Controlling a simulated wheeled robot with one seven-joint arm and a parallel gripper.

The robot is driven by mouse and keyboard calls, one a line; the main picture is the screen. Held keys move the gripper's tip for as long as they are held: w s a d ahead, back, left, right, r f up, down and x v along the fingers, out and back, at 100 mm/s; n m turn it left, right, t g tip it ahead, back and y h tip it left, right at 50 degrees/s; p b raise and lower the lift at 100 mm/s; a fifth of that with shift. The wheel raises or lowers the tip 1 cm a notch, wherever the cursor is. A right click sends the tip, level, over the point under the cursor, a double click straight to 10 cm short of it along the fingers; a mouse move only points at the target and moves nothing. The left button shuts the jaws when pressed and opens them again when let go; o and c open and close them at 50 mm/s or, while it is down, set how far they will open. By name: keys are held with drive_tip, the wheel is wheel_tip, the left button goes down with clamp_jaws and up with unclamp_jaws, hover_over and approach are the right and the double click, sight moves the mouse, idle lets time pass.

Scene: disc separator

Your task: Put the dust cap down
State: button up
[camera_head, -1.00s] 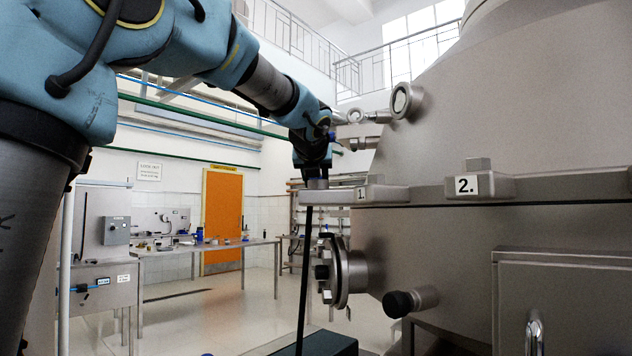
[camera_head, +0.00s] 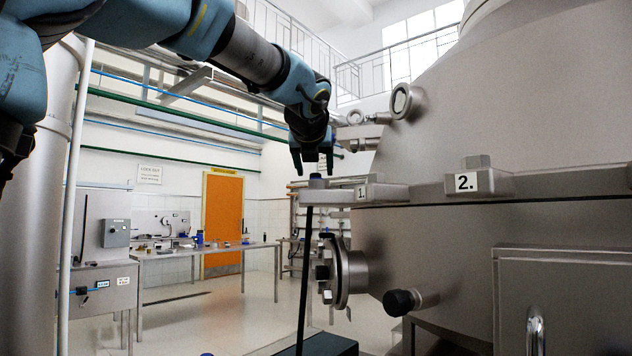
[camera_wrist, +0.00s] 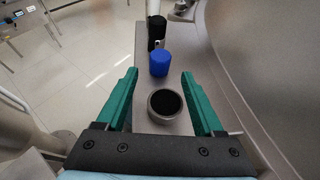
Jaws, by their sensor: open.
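A blue cylindrical cap (camera_wrist: 159,63), which looks like the dust cap, stands upright on a narrow steel ledge (camera_wrist: 146,42) in the wrist view. The blue cap lies around the fingertips' far end, apart from both. A grey ring with a black middle (camera_wrist: 166,119) sits nearer, between the fingers as seen.
The large steel separator body (camera_head: 450,240) fills the right side. A black item (camera_wrist: 156,30) stands beyond the blue cap. A side flange (camera_head: 352,273) and a black knob (camera_head: 400,302) stick out below the ledge. A workbench (camera_head: 200,249) stands farther back.

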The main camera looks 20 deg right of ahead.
drive_tip(key=v, duration=0.6)
drive_tip(key=shift+s+b, duration=0.15)
drive_tip(key=shift+b, duration=0.15)
drive_tip(key=shift+s+a, duration=0.1)
